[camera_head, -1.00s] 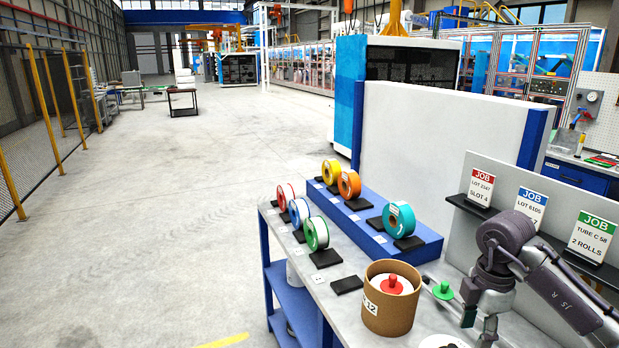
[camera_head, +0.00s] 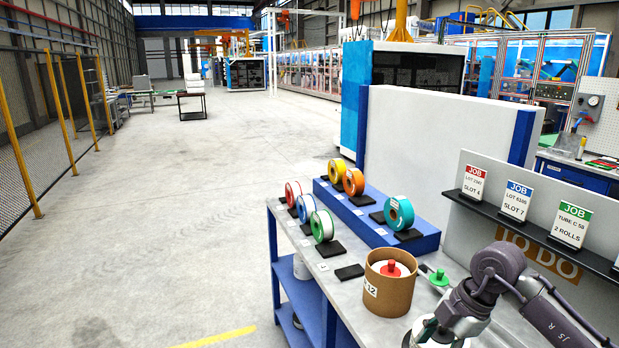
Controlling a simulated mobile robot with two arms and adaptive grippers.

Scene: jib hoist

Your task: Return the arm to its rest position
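One grey arm of mine comes in from the right, its elbow bent over the right end of the workbench (camera_head: 350,292). Its wrist points down and left, and my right gripper (camera_head: 428,336) is near the bottom edge, over or beside a pale round thing (camera_head: 440,344). The fingers are too small and partly cut off to tell whether they are open or what they touch. A cardboard tube (camera_head: 388,295) with a red-knobbed white piece inside stands left of the wrist. A green-knobbed piece (camera_head: 439,277) is just behind the wrist. My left arm is not in view.
Red (camera_head: 293,192), blue (camera_head: 305,208) and green (camera_head: 322,226) rolls stand at the bench's left edge. Yellow, orange (camera_head: 353,181) and teal (camera_head: 398,213) rolls stand on a blue riser (camera_head: 375,224). Job cards (camera_head: 517,200) line a shelf behind my arm. Open floor lies left.

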